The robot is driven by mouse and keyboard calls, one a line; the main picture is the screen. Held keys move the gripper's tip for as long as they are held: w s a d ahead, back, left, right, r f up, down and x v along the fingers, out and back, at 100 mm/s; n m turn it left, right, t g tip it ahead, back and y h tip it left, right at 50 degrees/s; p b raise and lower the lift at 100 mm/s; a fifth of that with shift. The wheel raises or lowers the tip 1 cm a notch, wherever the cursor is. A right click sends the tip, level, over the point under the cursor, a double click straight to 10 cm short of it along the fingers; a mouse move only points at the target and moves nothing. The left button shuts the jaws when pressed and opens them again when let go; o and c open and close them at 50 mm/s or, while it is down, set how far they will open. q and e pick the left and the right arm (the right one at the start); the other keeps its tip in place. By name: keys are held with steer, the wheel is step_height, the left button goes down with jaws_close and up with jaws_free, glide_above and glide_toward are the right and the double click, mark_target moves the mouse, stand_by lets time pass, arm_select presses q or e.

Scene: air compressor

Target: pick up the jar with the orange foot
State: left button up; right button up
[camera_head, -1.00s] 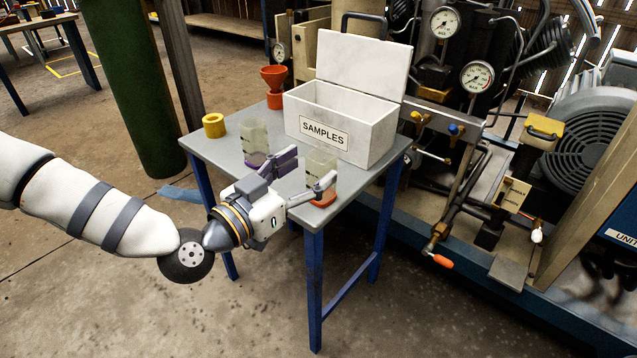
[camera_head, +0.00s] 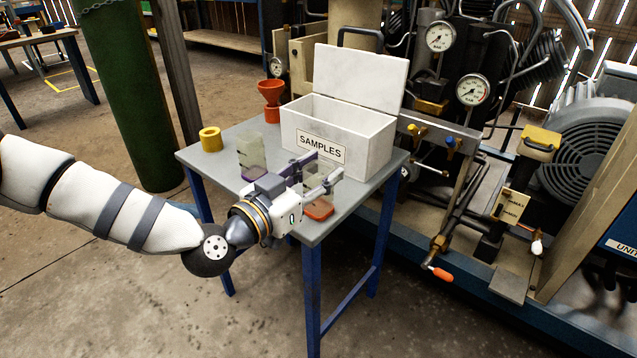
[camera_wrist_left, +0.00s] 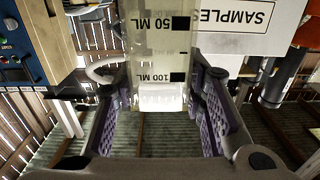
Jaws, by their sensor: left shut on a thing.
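The jar with the orange foot (camera_head: 319,211) stands near the front corner of the grey table (camera_head: 225,165). My left gripper (camera_head: 318,178) is shut on its clear body, with the fingers hiding much of it. In the left wrist view the clear jar (camera_wrist_left: 160,48), marked 50 ML and 100 ML, sits between the purple finger pads of my left gripper (camera_wrist_left: 163,105). The foot looks to be at table level; I cannot tell whether it touches. A second clear jar with a purple foot (camera_head: 251,158) stands to the left, apart from the gripper. My right gripper is not in view.
A white open-lidded box labelled SAMPLES (camera_head: 376,146) stands behind the jars. An orange funnel-shaped thing (camera_head: 271,92) and a yellow ring (camera_head: 211,139) are on the table's back and left. The compressor (camera_head: 590,155) stands at the right.

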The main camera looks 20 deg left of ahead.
arm_select(q)
steer(key=shift+r, duration=0.45)
steer(key=s+d+r+p, duration=0.2)
steer(key=s+r+p, duration=0.2)
steer(key=s+r, duration=0.2)
steer(key=s+d+r+p, duration=0.3)
steer(key=s+r+p, duration=0.2)
steer(key=s+r, duration=0.1)
steer(key=shift+s+d, duration=0.25)
steer(key=shift+s, duration=0.2)
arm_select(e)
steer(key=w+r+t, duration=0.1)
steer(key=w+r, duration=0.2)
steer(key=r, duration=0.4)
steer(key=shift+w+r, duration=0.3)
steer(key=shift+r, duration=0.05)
